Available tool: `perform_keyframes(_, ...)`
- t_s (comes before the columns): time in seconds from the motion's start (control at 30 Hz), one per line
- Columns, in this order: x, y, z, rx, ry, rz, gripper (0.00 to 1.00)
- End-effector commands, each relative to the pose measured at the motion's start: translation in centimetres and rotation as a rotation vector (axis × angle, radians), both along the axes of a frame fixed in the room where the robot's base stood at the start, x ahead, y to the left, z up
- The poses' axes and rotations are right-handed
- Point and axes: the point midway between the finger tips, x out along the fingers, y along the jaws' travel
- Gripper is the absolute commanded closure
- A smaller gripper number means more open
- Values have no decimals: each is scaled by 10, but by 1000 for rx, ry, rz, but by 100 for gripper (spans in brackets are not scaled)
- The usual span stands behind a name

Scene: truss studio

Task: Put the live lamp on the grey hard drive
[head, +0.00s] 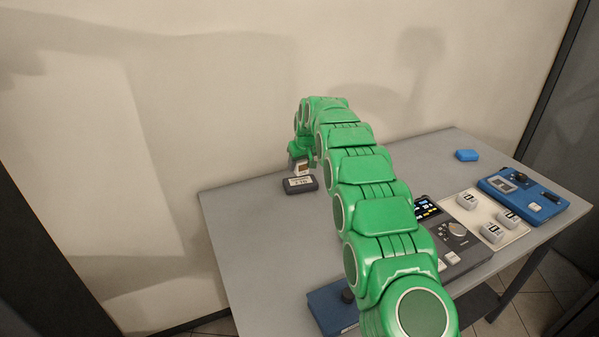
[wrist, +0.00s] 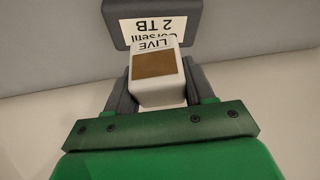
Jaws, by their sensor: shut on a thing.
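The live lamp, a small white block with a brown face and the word LIVE, shows in the wrist view (wrist: 158,92) between the two grey fingers of my gripper (wrist: 160,88). In the head view the lamp (head: 303,167) is at the back left of the table, at the end of my green arm. My gripper (head: 302,163) is shut on it. The grey hard drive (head: 300,185) lies on the table, with a white label, also in the wrist view (wrist: 125,32). The lamp overlaps the drive's edge in both views; I cannot tell whether they touch.
The grey table (head: 255,240) is clear around the drive. A white board (head: 480,212) with several white blocks, a dark device with a knob (head: 455,240), a blue device (head: 523,197) and a small blue block (head: 466,155) are at the right. A blue box (head: 330,308) is in front.

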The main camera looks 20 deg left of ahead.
Motion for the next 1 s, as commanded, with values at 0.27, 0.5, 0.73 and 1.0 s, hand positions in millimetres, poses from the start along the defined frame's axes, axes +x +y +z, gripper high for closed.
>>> perform_keyframes(0.27, 4, 2, -5, 1, -1, 0, 78)
perform_keyframes(0.5, 5, 3, -21, -1, 3, -1, 78)
perform_keyframes(0.73, 6, 3, -39, -1, 2, -1, 78)
perform_keyframes(1.0, 6, 3, -39, 0, 1, -1, 78)
